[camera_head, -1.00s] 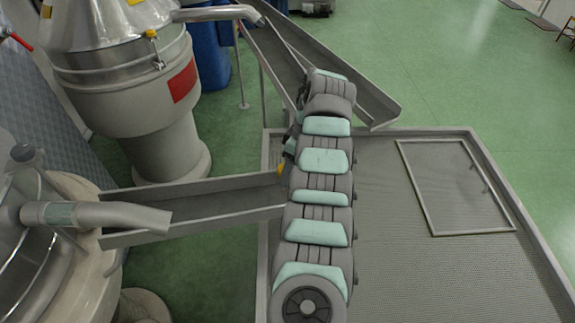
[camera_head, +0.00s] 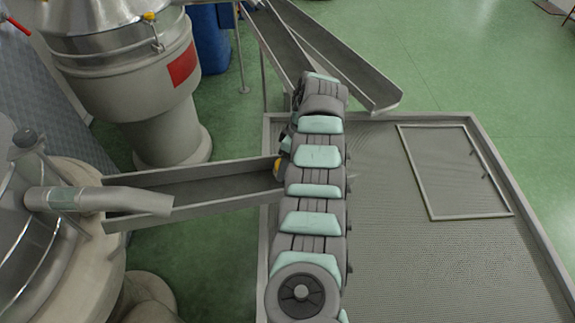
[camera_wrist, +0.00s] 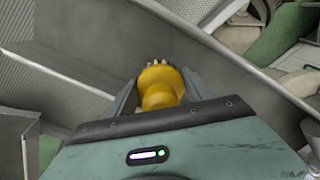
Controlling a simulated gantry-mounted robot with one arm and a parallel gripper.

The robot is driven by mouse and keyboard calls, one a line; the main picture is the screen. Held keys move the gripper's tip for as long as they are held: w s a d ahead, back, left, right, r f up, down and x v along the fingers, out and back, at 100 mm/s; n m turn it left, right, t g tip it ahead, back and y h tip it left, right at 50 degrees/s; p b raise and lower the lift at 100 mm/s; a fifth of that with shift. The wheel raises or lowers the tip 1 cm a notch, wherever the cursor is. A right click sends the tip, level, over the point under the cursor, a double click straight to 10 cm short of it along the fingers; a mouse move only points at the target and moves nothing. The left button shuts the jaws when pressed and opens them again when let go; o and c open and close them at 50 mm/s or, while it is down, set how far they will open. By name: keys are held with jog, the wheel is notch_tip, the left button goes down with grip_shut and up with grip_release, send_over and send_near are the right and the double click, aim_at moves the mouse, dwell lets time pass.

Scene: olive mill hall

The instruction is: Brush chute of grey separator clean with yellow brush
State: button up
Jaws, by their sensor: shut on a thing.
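My gripper (camera_wrist: 158,84) is shut on the yellow brush (camera_wrist: 162,92), whose pale bristle tips point away from me. In the head view only a small yellow patch of the brush (camera_head: 278,167) shows beside my arm, at the right end of the lower chute. That open grey chute (camera_head: 195,188) runs from the lower-left separator (camera_head: 75,255), which has a pipe spout above it. In the wrist view the brush is over a grey sheet-metal channel (camera_wrist: 85,62). I cannot tell whether the bristles touch the metal. My arm hides the fingers in the head view.
A second separator (camera_head: 125,85) with a red label stands at the upper left. Its own chute (camera_head: 345,72) slopes down to the right. A rimmed grating platform (camera_head: 400,255) with a framed panel lies at the right. Green floor is open at the upper right.

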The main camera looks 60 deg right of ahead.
jog(key=shift+b+x, duration=0.5)
jog(key=shift+x, duration=0.45)
jog(key=s+d+b, duration=0.1)
jog(key=b, duration=0.1)
jog(key=d+f+b, duration=0.1)
jog(key=b, duration=0.1)
jog(key=shift+s, duration=0.35)
jog(key=shift+s+d+b, duration=0.4)
jog(key=shift+d+b, duration=0.05)
jog(key=shift+b, duration=0.15)
jog(key=shift+f+b, duration=0.1)
jog(key=shift+b, duration=0.3)
jog(key=shift+w+a+r, duration=0.2)
jog(key=shift+w+a, duration=0.05)
jog(key=shift+w, duration=0.05)
jog(key=shift+w+a+r, duration=0.25)
jog(key=shift+w+a, duration=0.8)
jog(key=shift+a, duration=0.1)
